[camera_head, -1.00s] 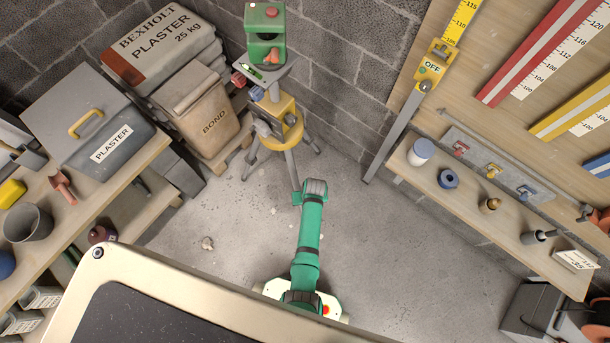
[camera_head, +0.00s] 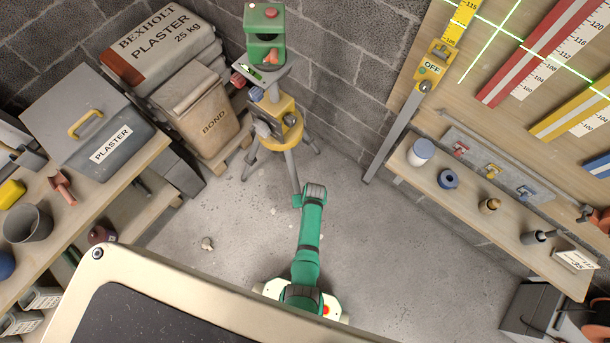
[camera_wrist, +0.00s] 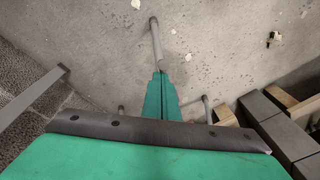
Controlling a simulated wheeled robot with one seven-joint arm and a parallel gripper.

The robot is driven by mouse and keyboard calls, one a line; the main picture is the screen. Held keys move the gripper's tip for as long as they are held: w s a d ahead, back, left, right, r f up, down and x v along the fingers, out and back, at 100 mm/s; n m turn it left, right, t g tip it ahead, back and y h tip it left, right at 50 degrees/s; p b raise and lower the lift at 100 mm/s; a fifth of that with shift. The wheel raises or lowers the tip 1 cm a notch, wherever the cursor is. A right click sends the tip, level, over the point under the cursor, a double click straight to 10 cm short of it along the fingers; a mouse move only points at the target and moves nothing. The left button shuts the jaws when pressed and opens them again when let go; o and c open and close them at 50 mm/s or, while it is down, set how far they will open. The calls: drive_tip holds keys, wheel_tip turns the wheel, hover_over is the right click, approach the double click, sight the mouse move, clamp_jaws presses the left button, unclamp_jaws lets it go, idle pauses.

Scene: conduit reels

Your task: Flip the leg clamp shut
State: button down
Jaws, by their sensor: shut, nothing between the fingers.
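The tripod (camera_head: 282,125), with a yellow collar and grey legs, stands in the corner under a green laser level (camera_head: 265,38). I cannot make out the leg clamp or its lever clearly. One grey leg (camera_head: 294,175) comes down just behind the end of my green arm. In the wrist view my gripper (camera_wrist: 160,82) has its two green fingers together, with nothing between them. A grey leg (camera_wrist: 155,40) runs to the floor just beyond the fingertips; whether they touch cannot be told. Two more leg ends show lower, partly hidden by my wrist.
A shelf (camera_head: 480,215) with small pots runs along that wall. The floor (camera_head: 390,270) to the right is clear.

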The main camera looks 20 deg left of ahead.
drive_tip(key=shift+d, duration=0.1)
drive_tip(key=shift+s+f, duration=0.1)
drive_tip(key=shift+s, duration=0.15)
